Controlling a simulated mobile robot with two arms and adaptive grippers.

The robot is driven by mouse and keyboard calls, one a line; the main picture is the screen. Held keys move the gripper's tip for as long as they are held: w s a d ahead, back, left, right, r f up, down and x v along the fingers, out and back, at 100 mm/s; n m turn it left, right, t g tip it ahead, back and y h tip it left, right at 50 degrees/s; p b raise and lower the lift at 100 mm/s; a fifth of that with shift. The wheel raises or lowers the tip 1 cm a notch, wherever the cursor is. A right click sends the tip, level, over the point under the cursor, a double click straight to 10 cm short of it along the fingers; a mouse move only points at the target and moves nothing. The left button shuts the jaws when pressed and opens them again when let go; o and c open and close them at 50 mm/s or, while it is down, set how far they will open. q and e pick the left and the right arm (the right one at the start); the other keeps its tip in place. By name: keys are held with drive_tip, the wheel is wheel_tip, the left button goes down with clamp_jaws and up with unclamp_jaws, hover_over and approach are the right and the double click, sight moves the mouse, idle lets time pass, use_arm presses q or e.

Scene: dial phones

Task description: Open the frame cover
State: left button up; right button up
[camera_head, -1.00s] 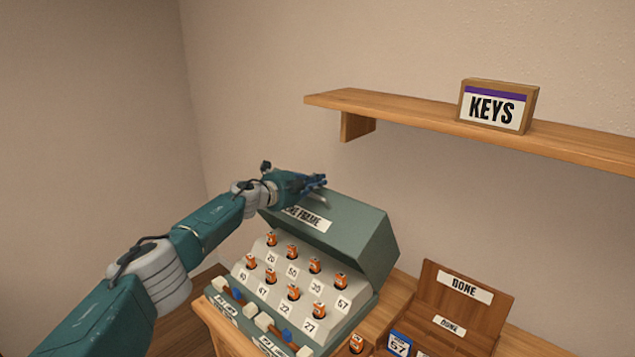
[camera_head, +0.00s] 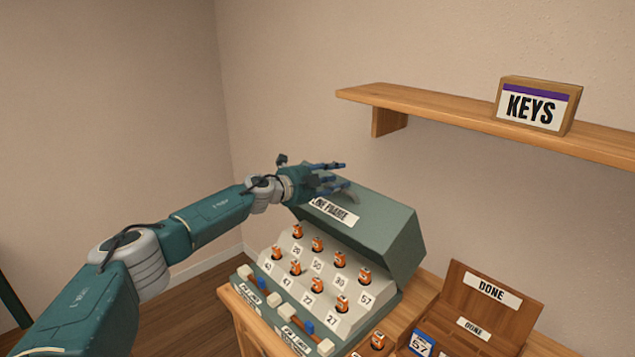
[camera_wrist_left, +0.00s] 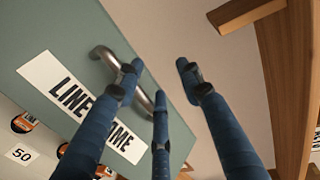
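The grey-green frame cover (camera_head: 375,225) is tilted up on the line frame (camera_head: 352,318), and the rows of orange numbered plugs under it are exposed. The cover has a "LINE FRAME" label and a curved metal handle (camera_head: 352,198). The handle also shows in the left wrist view (camera_wrist_left: 105,54), partly behind my blue fingers. My left gripper (camera_head: 345,174) is open at the cover's upper left, with its fingers spread beside the handle. Whether a finger touches the handle cannot be told. My right gripper is not in view.
A wooden shelf (camera_head: 420,107) with a "KEYS" box (camera_head: 538,104) is on the wall above and to the right. Open floor lies to the left.

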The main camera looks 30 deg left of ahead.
use_arm(q)
drive_tip(key=v, duration=0.7)
drive_tip(key=shift+s, duration=0.3)
